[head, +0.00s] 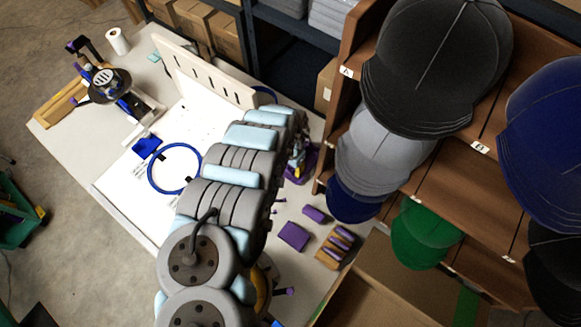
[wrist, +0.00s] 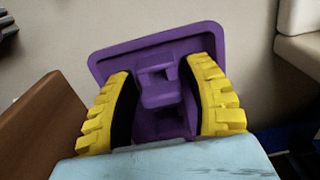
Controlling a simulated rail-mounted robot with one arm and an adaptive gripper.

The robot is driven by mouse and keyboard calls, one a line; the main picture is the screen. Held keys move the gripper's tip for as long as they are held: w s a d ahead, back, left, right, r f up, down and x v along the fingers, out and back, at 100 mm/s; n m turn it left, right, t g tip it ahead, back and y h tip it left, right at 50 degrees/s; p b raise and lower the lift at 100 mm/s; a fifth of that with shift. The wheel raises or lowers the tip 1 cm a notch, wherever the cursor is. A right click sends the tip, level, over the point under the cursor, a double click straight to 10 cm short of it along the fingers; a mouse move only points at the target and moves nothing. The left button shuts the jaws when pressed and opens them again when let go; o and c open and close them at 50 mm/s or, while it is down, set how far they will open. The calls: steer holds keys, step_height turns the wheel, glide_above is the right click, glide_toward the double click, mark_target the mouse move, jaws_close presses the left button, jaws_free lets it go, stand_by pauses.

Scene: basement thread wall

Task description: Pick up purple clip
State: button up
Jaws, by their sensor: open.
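A purple piece (wrist: 160,92), which looks like the clip, rises from a flat purple base (wrist: 110,62) with rounded corners in the wrist view. I cannot tell whether piece and base are one part. My gripper (wrist: 163,68) is open, with one yellow ribbed finger on each side of the purple piece. Whether the fingers touch it is unclear. The lower part of the piece is hidden behind my wrist. In the head view the purple base (head: 300,173) shows just right of my arm, and my arm hides much of this area.
More purple parts lie on the white table: a square block (head: 293,236), a smaller one (head: 315,213) and several on a wooden holder (head: 338,243). A shelf of caps (head: 430,160) borders the right. A slotted pale panel (head: 205,72) stands behind. A blue ring (head: 152,168) lies left.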

steer(key=shift+f, duration=0.3)
steer(key=c, duration=0.6)
steer(key=shift+r, duration=0.1)
step_height(320, 180, up, 10)
steer(key=p, duration=0.3)
steer(key=shift+a, duration=0.1)
step_height(320, 180, up, 28)
steer(key=p, duration=2.8)
steer(key=shift+f, duration=0.25)
